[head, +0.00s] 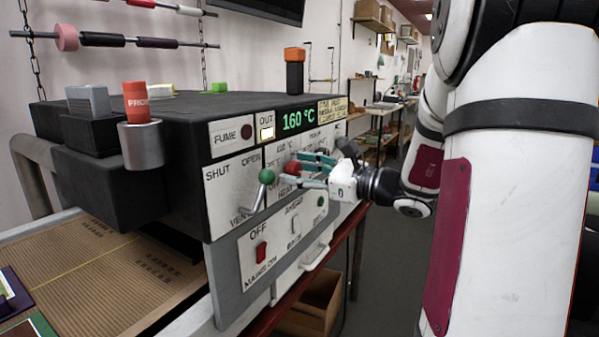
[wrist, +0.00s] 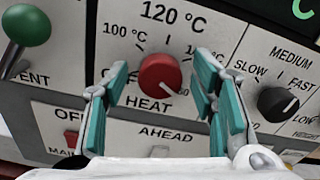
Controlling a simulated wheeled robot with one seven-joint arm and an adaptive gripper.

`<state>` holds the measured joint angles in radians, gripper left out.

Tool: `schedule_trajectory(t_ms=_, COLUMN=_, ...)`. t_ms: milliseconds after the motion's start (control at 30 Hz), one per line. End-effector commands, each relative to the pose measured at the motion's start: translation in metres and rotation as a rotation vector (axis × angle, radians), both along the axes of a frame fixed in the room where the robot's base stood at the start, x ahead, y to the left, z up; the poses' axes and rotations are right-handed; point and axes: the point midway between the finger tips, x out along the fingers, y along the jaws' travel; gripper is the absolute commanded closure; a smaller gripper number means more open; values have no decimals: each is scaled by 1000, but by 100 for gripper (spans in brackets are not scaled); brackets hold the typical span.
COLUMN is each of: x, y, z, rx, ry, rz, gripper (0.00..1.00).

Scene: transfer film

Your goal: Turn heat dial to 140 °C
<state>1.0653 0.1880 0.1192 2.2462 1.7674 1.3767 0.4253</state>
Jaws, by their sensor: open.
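The red heat dial (wrist: 159,74) sits on the white panel above the word HEAT in the wrist view. Its white pointer mark faces lower right, towards a partly hidden 160 label. Labels 100 °C and 120 °C are readable; a label at upper right is mostly hidden by a finger. My gripper (wrist: 161,80) is open, with one teal finger on each side of the dial; I cannot tell if they touch it. In the head view the red dial (head: 293,168) shows beside my gripper (head: 312,170). The green display (head: 299,120) reads 160 °C.
A green-knobbed vent lever (head: 266,177) stands out left of the dial; it also shows in the wrist view (wrist: 26,26). A black speed dial (wrist: 279,103) is at right. A red mains switch (head: 261,252) and a drawer handle (head: 315,257) are below.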

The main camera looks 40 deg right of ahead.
Motion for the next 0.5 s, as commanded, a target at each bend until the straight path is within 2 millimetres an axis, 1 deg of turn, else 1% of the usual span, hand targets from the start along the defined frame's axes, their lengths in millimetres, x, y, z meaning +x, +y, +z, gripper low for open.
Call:
schedule_trajectory(t_ms=267, x=2, y=1, z=0, rx=0, ry=0, rz=0, gripper=48)
schedule_trajectory(t_ms=300, x=2, y=1, z=0, rx=0, ry=0, rz=0, gripper=50)
schedule_trajectory(t_ms=467, x=2, y=1, z=0, rx=0, ry=0, rz=0, gripper=86)
schedule_trajectory(t_ms=500, x=2, y=1, z=0, rx=0, ry=0, rz=0, gripper=95)
